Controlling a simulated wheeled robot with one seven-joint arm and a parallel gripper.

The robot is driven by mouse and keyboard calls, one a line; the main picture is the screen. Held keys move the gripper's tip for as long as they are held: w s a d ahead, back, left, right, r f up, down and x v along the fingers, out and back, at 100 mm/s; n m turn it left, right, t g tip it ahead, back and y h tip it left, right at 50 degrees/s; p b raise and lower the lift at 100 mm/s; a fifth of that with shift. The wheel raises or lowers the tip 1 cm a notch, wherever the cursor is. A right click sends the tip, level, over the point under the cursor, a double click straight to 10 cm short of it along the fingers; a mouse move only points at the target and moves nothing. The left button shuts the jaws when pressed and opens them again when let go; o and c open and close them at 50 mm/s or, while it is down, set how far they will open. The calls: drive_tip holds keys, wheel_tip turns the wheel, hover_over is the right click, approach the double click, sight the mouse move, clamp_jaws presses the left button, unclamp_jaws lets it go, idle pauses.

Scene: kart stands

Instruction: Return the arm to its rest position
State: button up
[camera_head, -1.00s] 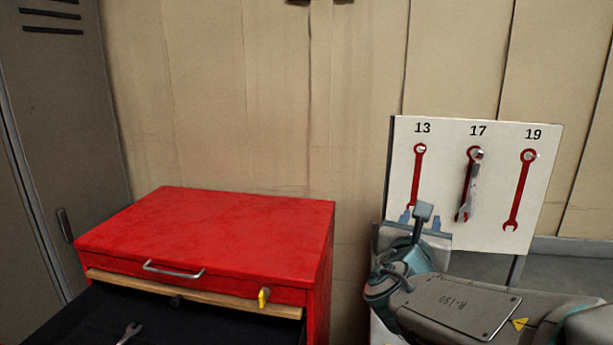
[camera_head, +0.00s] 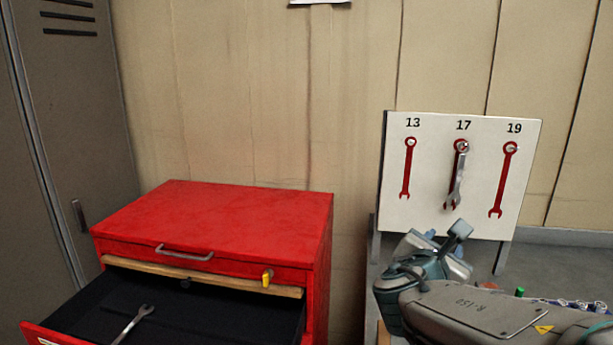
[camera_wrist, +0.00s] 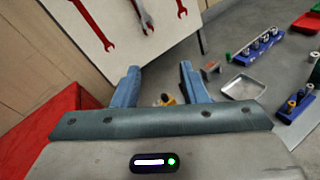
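My gripper (camera_wrist: 158,82) shows two blue fingers spread apart with nothing held between them. In the head view my gripper (camera_head: 432,243) is in front of the lower part of the white tool board (camera_head: 432,190). A metal wrench (camera_head: 456,185) hangs on the board under 17, over its red outline, apart from the fingers. It also shows in the wrist view (camera_wrist: 146,18). The red outlines under 13 (camera_head: 407,170) and 19 (camera_head: 503,182) have no wrench on them.
A red tool cabinet (camera_head: 225,215) stands left of my arm with its black-lined drawer (camera_head: 180,305) open and a wrench (camera_head: 133,322) inside. The wrist view shows a metal tray (camera_wrist: 243,86) and blue racks (camera_wrist: 258,46) on the grey surface at right. A grey locker stands far left.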

drive_tip(key=s+d+f+m+g+y, duration=0.2)
drive_tip(key=s+f+m+g, duration=0.75)
drive_tip(key=m, duration=0.45)
drive_tip(key=s+a+f+m+y, duration=0.6)
drive_tip(key=s+a+m+y, duration=0.1)
drive_tip(key=a+m, duration=0.4)
drive_tip(key=shift+s+a+f+g+y, duration=0.15)
drive_tip(key=shift+s+g+y, duration=0.05)
drive_tip(key=shift+g+y, duration=0.15)
